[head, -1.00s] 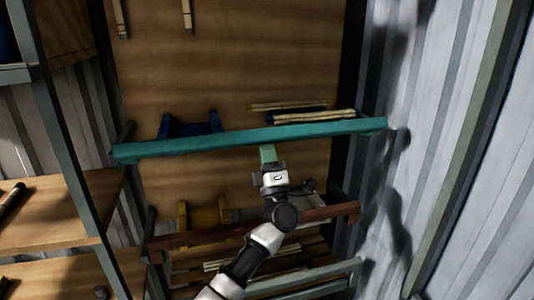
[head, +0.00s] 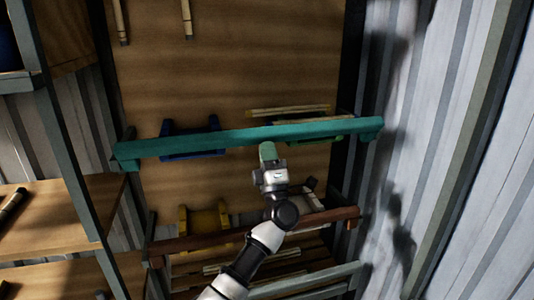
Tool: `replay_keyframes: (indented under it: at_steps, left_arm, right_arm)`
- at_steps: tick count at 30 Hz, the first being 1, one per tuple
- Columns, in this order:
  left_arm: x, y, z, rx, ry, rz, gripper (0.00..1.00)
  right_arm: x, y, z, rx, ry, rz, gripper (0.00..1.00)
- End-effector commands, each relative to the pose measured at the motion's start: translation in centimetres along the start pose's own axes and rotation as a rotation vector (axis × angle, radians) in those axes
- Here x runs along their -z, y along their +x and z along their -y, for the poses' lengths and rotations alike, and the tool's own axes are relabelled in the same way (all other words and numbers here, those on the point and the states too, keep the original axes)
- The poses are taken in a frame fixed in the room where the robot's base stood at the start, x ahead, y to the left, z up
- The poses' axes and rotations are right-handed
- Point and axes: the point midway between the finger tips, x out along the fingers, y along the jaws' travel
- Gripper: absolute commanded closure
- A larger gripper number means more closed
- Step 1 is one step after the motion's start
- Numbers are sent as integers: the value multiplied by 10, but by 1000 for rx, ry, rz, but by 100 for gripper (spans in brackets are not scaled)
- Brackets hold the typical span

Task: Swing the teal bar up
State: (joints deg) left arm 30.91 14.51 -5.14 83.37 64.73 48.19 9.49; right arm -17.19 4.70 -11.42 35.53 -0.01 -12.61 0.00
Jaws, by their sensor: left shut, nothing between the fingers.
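The teal bar (head: 205,141) runs across the front of the shelf rack, from the left post to the right post. My left gripper (head: 268,152) reaches up from below, shut, with its fingertips at the lower edge of the bar near its middle. The fingertips seem to touch the bar's underside, but I cannot tell for sure. Nothing shows between the fingers. My right gripper is not in view.
A blue holder (head: 178,155) and rattan poles (head: 288,110) lie behind the teal bar. Below are a yellow holder (head: 204,217), a brown bar (head: 215,238) and a grey bar (head: 310,279). A shelf (head: 60,212) stands left; a corrugated wall (head: 455,150) closes the right.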

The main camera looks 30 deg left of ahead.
Motion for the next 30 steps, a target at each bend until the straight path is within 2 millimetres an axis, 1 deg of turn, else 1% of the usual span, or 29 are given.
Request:
replay_keyframes:
  at_steps: [8,20,30]
  left_arm:
    - [0,1,-1,0,0,0,100]
    - [1,18,-6,0,0,-1,100]
    - [1,18,-6,1,0,0,100]
  right_arm:
    - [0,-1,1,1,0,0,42]
    - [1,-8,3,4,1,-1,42]
    - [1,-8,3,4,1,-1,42]
